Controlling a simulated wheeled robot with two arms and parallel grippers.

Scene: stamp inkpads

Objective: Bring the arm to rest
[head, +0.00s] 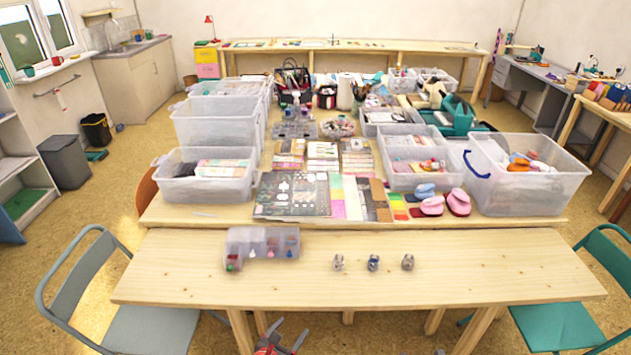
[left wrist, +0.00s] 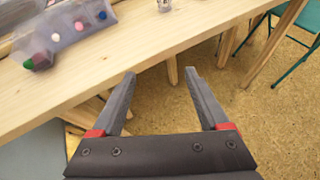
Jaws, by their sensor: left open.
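My left gripper (head: 282,342) shows at the bottom edge of the head view, below the front edge of the near table (head: 450,265). In the left wrist view its two grey fingers (left wrist: 160,88) are spread apart with nothing between them, over the floor beside the table edge. A clear inkpad case (head: 262,243) with several coloured inkpads lies on the table's left half; it also shows at the top left of the left wrist view (left wrist: 68,38). My right gripper is not in view.
Three small stamp-like items (head: 373,263) stand in a row on the near table. Behind it, a second table holds clear bins (head: 205,175) and paper pads (head: 292,194). A grey chair (head: 150,325) is at left and a teal chair (head: 560,325) at right.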

